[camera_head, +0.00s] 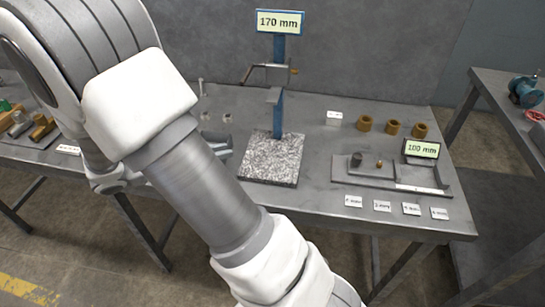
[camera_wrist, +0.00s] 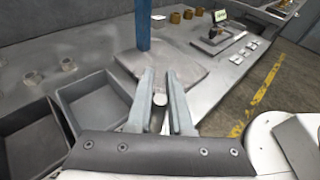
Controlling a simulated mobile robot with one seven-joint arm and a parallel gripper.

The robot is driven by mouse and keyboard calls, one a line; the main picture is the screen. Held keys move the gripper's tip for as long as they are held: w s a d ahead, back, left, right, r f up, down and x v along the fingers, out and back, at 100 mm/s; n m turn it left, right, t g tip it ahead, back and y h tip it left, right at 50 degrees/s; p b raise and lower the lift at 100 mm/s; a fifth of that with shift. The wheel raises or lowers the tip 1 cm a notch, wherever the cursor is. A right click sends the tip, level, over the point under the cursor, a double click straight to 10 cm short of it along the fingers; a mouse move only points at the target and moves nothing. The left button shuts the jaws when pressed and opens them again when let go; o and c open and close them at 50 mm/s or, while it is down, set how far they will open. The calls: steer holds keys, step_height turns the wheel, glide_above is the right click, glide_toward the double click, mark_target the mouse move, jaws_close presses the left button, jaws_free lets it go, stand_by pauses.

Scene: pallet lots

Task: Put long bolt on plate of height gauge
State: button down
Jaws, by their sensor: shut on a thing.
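In the wrist view, my gripper (camera_wrist: 163,82) is shut on the long bolt (camera_wrist: 159,100), whose round pale end shows between the fingers. In the head view, my arm hides the bolt and most of the gripper. The height gauge has a blue column (camera_head: 279,115), a "170 mm" display (camera_head: 280,22) and a speckled stone plate (camera_head: 270,165). The plate's top looks bare. In the wrist view, the plate (camera_wrist: 165,68) lies just beyond the fingertips, with the blue column (camera_wrist: 143,25) behind. I cannot tell how high the bolt is above the plate.

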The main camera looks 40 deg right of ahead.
steer(key=shift+s+d+f, duration=0.1)
steer(key=shift+s+d, duration=0.05)
steer(key=shift+d, duration=0.25)
steer(key=d+b, duration=0.1)
steer(key=d, duration=0.8)
steer(key=s+d+b, duration=0.1)
steer(key=d, duration=0.3)
steer(key=shift+d+b, duration=0.15)
steer(key=shift+b, duration=0.15)
steer(key=x, duration=0.2)
steer(key=r+b+x, duration=0.1)
steer(key=x, duration=0.1)
steer(key=shift+s+d, duration=0.1)
steer(key=shift+d, duration=0.05)
steer(key=shift+f+b, duration=0.4)
steer(key=shift+f, duration=0.25)
steer(key=shift+a, duration=0.2)
steer(key=shift+f, duration=0.2)
steer(key=c, duration=1.1)
jaws_free()
